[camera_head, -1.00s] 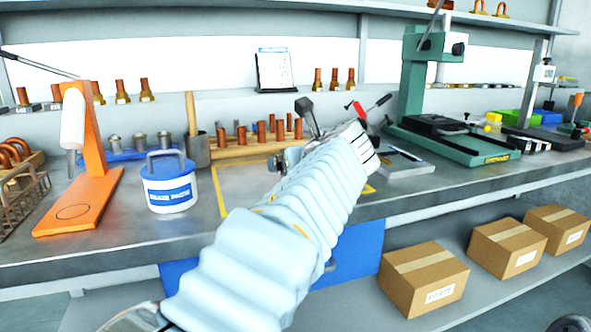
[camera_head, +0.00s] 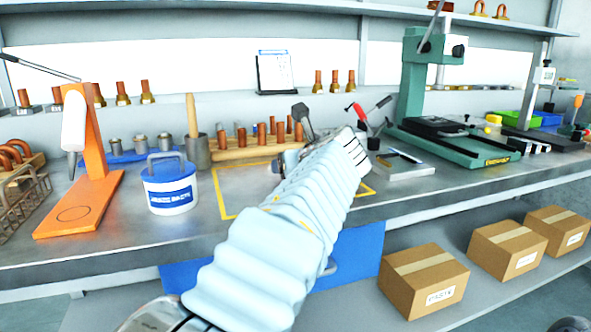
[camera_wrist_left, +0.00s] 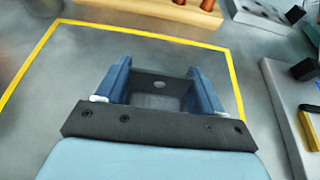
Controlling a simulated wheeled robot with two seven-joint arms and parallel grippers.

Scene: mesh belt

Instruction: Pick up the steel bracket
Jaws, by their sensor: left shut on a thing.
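The steel bracket (camera_wrist_left: 160,88), a grey plate with a round hole, sits between the two dark blue fingers of my left gripper (camera_wrist_left: 154,86) in the left wrist view. The fingers are shut on it, one at each side. Its lower part is hidden behind the dark gripper body. Whether it touches the bench cannot be told. In the head view my pale blue sleeved left arm reaches over the yellow-outlined bench area and hides the bracket and most of the gripper. My right gripper is not in view.
A white paste tub (camera_head: 170,186) and an orange stand (camera_head: 90,170) are left of my arm. A wooden rack (camera_head: 245,146) with copper pieces is behind. A grey tray (camera_head: 400,168) and a green press (camera_head: 455,145) are to the right. Bench inside the yellow outline looks clear.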

